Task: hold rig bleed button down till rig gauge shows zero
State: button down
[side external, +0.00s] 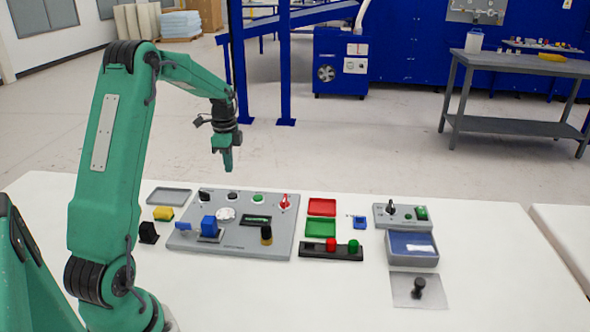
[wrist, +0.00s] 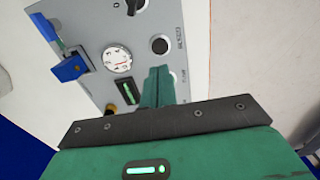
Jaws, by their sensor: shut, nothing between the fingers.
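The grey rig panel (side external: 190,240) lies on the white table, with a row of controls along its far edge. The round white rig gauge (side external: 225,214) sits on it and also shows in the wrist view (wrist: 117,62); its reading is too small to tell. A black round button (side external: 232,196), also in the wrist view (wrist: 159,45), has a small label beside it that I cannot read surely; it may be the bleed button. My gripper (side external: 228,168) is shut and empty, pointing down above the panel's far edge, apart from the controls. In the wrist view its fingers (wrist: 159,72) partly hide another button.
Red (side external: 322,206) and green (side external: 320,227) trays and a grey box (side external: 412,260) stand to the right.

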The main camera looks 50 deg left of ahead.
aim_at(232, 196)
notch_tip(232, 196, down, 8)
jog(key=shift+f, duration=0.25)
dwell(0.5)
jog(key=shift+f, duration=0.65)
jog(key=shift+s+f, duration=0.1)
jog(key=shift+f, duration=0.3)
jog(key=shift+s+d, duration=0.1)
dwell(0.5)
jog(key=shift+r, duration=0.1)
notch_tip(232, 196, up, 15)
jog(key=shift+w+a, duration=0.25)
jog(key=shift+w, duration=0.1)
dwell(0.5)
